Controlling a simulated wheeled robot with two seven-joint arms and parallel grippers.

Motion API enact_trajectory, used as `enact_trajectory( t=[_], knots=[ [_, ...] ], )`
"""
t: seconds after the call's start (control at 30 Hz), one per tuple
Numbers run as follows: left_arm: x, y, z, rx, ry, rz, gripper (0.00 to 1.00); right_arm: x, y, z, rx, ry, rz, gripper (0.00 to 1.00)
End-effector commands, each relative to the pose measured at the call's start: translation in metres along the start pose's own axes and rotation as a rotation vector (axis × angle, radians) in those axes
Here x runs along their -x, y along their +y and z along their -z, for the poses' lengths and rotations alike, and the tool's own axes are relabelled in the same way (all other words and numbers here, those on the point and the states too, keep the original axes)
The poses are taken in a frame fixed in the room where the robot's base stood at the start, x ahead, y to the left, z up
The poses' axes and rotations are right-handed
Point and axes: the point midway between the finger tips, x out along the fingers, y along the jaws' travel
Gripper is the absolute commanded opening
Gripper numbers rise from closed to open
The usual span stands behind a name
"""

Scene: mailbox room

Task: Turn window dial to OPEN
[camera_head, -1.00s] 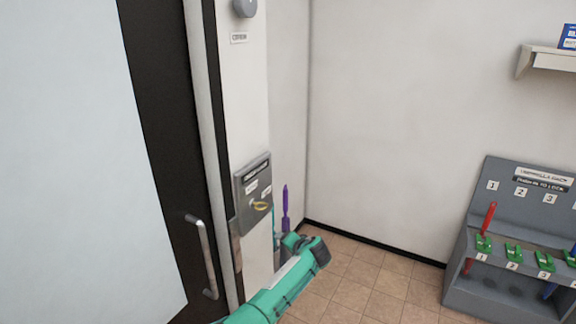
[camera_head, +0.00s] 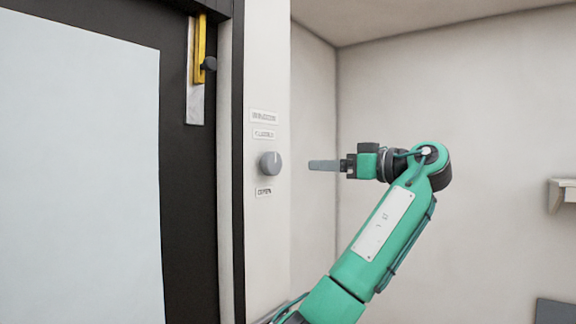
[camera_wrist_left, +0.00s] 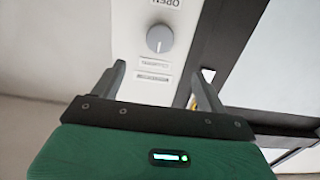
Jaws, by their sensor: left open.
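The window dial (camera_head: 270,163) is a round grey knob on the white wall strip beside the dark door frame. Small labels (camera_head: 264,125) sit above it, the lower one seeming to read CLOSED, and an OPEN label (camera_head: 264,192) sits below. The dial's pale mark appears to point up, toward the CLOSED side. My left gripper (camera_head: 312,165) is right of the dial, level with it and apart from it, fingers pointing left. In the left wrist view the dial (camera_wrist_left: 159,38) shows beyond and between the open, empty fingers (camera_wrist_left: 157,70), upside down. My right gripper is not in view.
A yellow latch (camera_head: 199,50) with a dark knob is on the door frame, up and left of the dial. A pale panel (camera_head: 80,160) fills the left. A small shelf (camera_head: 563,194) is on the right wall. The space between gripper and dial is clear.

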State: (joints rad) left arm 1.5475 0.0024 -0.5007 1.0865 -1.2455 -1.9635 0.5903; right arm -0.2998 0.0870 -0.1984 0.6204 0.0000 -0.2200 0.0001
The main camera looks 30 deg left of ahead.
Motion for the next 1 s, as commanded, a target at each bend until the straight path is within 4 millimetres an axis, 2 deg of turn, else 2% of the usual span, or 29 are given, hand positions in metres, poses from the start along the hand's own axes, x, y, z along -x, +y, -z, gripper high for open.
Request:
enact_trajectory(
  t=[0.17, 0.4, 0.7, 0.83, 1.0],
  knots=[
    [-0.016, -0.002, 0.004, 0.005, -0.002, 0.007, 0.75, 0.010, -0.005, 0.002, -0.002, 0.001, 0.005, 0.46],
    [-0.065, -0.002, 0.007, 0.004, 0.000, 0.007, 0.75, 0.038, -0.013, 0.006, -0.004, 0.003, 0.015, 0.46],
    [-0.118, -0.002, 0.005, 0.002, 0.000, 0.005, 0.75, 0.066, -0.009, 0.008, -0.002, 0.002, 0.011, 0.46],
    [-0.131, -0.002, 0.003, 0.002, -0.001, 0.005, 0.75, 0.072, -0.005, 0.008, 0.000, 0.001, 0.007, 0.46],
    [-0.137, -0.002, 0.001, 0.003, -0.001, 0.003, 0.75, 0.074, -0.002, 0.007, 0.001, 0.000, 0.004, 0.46]
  ],
)
